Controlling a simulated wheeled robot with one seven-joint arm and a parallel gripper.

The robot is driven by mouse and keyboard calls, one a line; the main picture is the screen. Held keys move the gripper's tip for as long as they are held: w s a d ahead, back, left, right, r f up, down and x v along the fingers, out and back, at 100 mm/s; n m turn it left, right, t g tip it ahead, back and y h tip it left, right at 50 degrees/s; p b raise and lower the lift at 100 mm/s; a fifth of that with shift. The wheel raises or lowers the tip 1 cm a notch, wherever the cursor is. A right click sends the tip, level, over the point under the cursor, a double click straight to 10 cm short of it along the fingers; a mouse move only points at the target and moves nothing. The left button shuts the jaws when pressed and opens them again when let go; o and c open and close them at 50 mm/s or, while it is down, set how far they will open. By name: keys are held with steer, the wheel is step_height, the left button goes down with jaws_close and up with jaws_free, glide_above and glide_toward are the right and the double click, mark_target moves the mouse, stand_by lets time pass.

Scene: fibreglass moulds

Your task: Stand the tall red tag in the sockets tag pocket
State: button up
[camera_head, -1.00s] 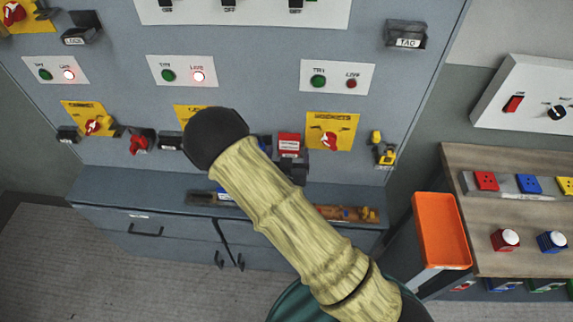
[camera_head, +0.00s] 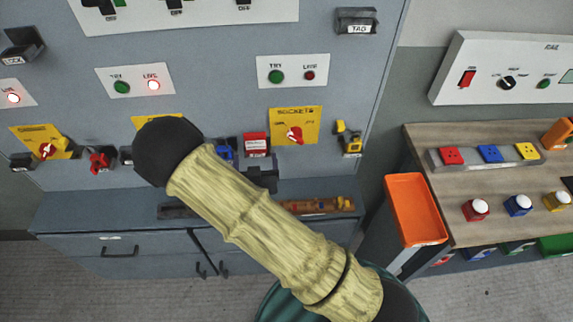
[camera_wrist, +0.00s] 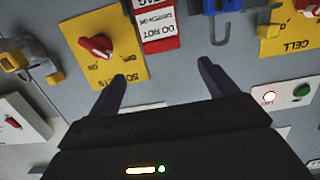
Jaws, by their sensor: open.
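The red tag (camera_head: 256,143), with white lettering panels, is upright on the grey board just left of the yellow sockets panel (camera_head: 294,118). It also shows in the wrist view (camera_wrist: 158,27), upside down, with "DO NOT" on it. I cannot make out whether a pocket holds its lower end. The sockets panel's red knob shows in the wrist view (camera_wrist: 96,46). My gripper (camera_wrist: 162,72) is open and empty. Its dark fingers are spread to either side of the tag in the wrist view, with the tag beyond their tips. My forearm hides part of the board.
A blue padlock (camera_head: 225,150) hangs left of the tag. A yellow device (camera_head: 349,138) hangs right of the panel. A dark holder marked TAG (camera_head: 358,20) is higher up. A ledge runs below the board. An orange tray (camera_head: 416,208) and wooden bench (camera_head: 450,190) stand at right.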

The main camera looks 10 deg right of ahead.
steer(key=d+r+m+g, duration=0.2)
steer(key=d+g, duration=0.5)
steer(key=s+d+r+n+g, duration=0.1)
steer(key=s+d+r+g, duration=0.2)
steer(key=s, duration=0.4)
steer(key=s+d+r+n+g, duration=0.1)
steer(key=s+d+r+g, duration=0.2)
steer(key=s+d+r, duration=0.3)
steer(key=shift+s+d+g+y, duration=0.3)
steer(key=shift+s+d, duration=0.65)
steer(key=shift+s, duration=0.25)
steer(key=shift+c, duration=0.5)
stand_by(0.8)
